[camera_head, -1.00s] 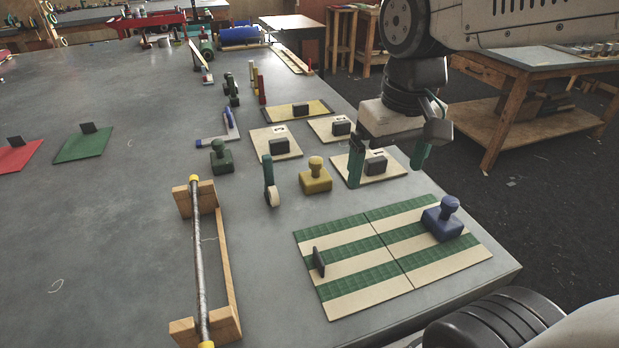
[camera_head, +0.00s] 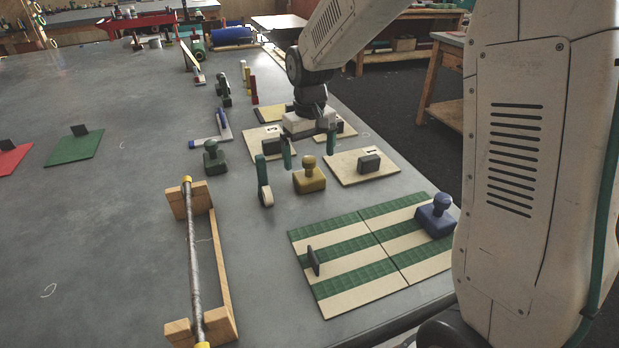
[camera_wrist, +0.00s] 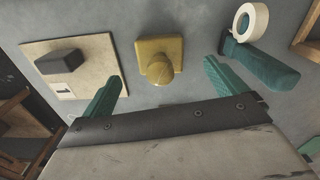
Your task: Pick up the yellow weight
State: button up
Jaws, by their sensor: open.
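The yellow weight (camera_head: 309,181) stands upright on the grey table, a square block with a round knob on top. My gripper (camera_head: 308,148) is open and empty, its two green fingers apart, and appears just above and behind the weight in the head view. In the wrist view the yellow weight (camera_wrist: 160,55) lies ahead, between the lines of the two fingers (camera_wrist: 164,72), with its knob pointing toward the camera. The fingers do not appear to touch it.
A green-handled tool with a white roll (camera_head: 264,181) stands left of the weight. A beige board with a dark block (camera_head: 345,170) lies to its right. A dark green weight (camera_head: 214,157), a blue weight (camera_head: 436,217) and a striped mat (camera_head: 330,295) are nearby.

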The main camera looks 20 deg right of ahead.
aim_at(309, 169)
jog(key=f, duration=0.5)
jog(key=shift+w+f, duration=0.25)
jog(key=shift+f, duration=0.1)
jog(key=c, duration=1.1)
